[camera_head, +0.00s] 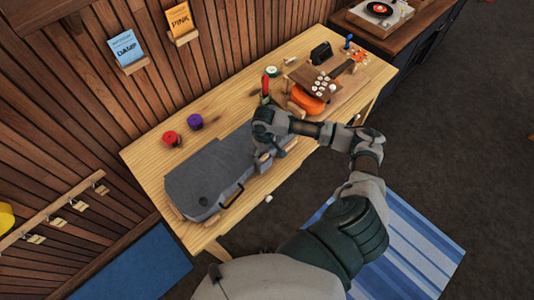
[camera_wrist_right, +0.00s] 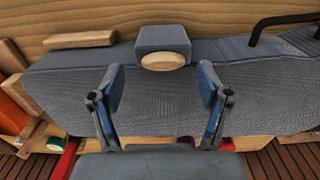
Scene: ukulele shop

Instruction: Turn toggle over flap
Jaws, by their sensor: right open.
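A grey fabric case (camera_head: 208,178) lies closed on the wooden table. It fills much of the right wrist view (camera_wrist_right: 270,100). A grey flap (camera_wrist_right: 162,38) shows at the case's edge, with a pale oval wooden toggle (camera_wrist_right: 163,62) lying crosswise at the flap's lower end. My right gripper (camera_head: 266,158) is over the right end of the case in the head view. Its two blue-padded fingers, seen in the wrist view (camera_wrist_right: 162,84), are open and apart, with the toggle and flap just beyond the tips between them. Nothing is held. My left gripper is out of view.
The wooden table (camera_head: 150,150) also bears a red spool (camera_head: 171,138), a purple spool (camera_head: 194,121) and an orange ukulele body (camera_head: 305,98) in a wooden jig. A black handle (camera_head: 232,194) sticks out from the case's front side. Wooden blocks flank the case.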

